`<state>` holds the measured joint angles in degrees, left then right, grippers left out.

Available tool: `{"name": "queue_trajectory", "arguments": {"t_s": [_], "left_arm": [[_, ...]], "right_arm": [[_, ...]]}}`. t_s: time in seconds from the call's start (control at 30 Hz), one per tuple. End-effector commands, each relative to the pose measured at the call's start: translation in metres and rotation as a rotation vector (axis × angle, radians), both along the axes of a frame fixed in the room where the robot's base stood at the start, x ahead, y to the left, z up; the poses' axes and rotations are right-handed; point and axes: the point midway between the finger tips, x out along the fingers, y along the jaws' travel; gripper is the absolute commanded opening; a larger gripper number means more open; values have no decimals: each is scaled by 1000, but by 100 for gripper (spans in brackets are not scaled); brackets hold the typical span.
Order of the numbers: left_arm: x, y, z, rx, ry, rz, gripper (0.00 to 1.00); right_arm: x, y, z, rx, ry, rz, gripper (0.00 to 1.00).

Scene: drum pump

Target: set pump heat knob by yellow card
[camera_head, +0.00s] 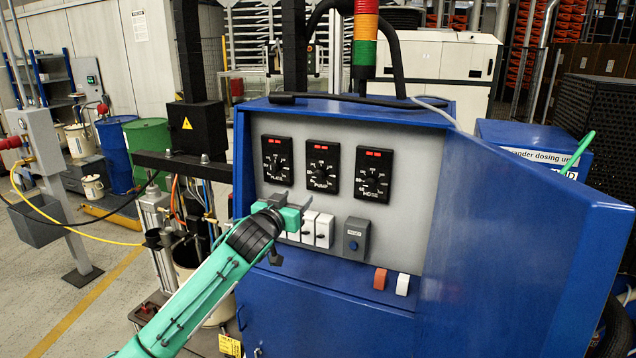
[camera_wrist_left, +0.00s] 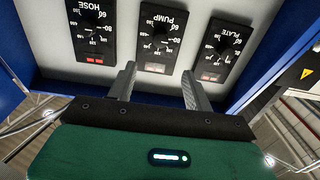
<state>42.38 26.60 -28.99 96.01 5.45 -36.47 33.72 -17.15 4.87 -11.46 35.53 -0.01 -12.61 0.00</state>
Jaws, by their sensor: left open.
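The open blue cabinet (camera_head: 330,318) has a pale panel with three black heat dials, each with a red display. The PUMP dial (camera_head: 319,168) is in the middle, between the PLATE dial (camera_head: 277,160) and the HOSE dial (camera_head: 373,174). In the left wrist view the PUMP dial (camera_wrist_left: 160,38) appears upside down, ahead of my fingers. My left gripper (camera_head: 291,201) is open and empty, below the PLATE and PUMP dials and apart from the knobs. Its two grey fingers (camera_wrist_left: 158,80) show spread. A yellow card (camera_head: 229,345) hangs low at the cabinet's left; its writing is too small to read.
An orange piece (camera_head: 380,279) and a white piece (camera_head: 402,285) are on the lower ledge. The open blue door (camera_head: 510,250) blocks the right side.

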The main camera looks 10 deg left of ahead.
Motion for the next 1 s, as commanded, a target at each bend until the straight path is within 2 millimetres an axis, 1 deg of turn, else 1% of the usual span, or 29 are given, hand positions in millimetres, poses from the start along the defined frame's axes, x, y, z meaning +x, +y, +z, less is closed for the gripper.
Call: {"name": "queue_trajectory", "arguments": {"t_s": [0.3, 0.7, 0.9, 1.0], "left_arm": [[45, -9, 2, 0, 3, 1, 51], [99, -19, 1, 0, 3, 1, 51], [118, -23, 0, 0, 3, 1, 51], [124, -25, 0, 0, 2, 0, 51]], "right_arm": [[-1, 13, 19, 14, 1, -3, 36], [-1, 5, 38, 5, 1, -1, 36], [-1, 3, 43, 3, 2, -2, 36], [-1, 2, 45, 2, 1, -2, 36]]}}
